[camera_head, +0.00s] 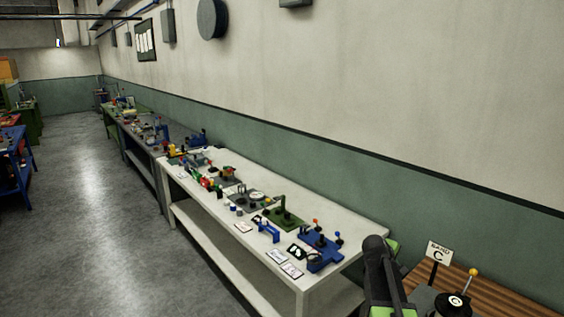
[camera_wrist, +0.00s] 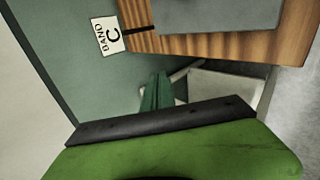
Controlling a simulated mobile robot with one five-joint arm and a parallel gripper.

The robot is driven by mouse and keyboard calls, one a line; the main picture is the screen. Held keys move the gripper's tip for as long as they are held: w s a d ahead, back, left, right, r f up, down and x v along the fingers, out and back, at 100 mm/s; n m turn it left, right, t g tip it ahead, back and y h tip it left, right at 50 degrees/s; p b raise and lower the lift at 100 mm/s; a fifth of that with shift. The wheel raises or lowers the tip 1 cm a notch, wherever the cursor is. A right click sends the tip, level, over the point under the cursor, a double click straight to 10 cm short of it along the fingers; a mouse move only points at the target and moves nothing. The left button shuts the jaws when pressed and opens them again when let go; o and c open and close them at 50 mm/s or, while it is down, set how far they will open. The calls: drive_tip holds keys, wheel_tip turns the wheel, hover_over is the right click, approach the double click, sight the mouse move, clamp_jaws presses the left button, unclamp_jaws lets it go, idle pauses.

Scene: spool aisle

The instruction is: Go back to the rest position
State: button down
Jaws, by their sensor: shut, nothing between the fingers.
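My gripper (camera_wrist: 160,122) shows at the bottom of the wrist view as a wide green body with a black front edge. It is shut and no object shows in it. In the head view, a black and green part of my arm rises at the lower right, between the white table and the wooden bench. In the wrist view the gripper appears apart from the bench and its sign.
A white table (camera_head: 345,232) with several small fixtures stands left of my arm. A wooden bench (camera_head: 505,296) bears a sign marked C (camera_head: 439,253) and a yellow-knobbed lever (camera_head: 473,272). The wall (camera_head: 400,95) runs behind. The aisle floor (camera_head: 95,210) is clear at left.

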drive_tip(key=s+a+f+m+g+y+b, duration=0.15)
drive_tip(key=s+a+f, duration=0.3)
drive_tip(key=a, duration=0.55)
drive_tip(key=s+a+f+m+g+y+b, duration=0.1)
drive_tip(key=s+a+f+y, duration=0.3)
drive_tip(key=a, duration=0.6)
drive_tip(key=s+a+f+m+g+y, duration=0.1)
drive_tip(key=s+a+m+g, duration=0.2)
drive_tip(key=s+a+m, duration=0.2)
drive_tip(key=s+a, duration=0.3)
drive_tip(key=s, duration=0.4)
drive_tip(key=shift+f+m+y, duration=0.35)
drive_tip(key=shift+f, duration=0.05)
drive_tip(key=shift+d, duration=0.1)
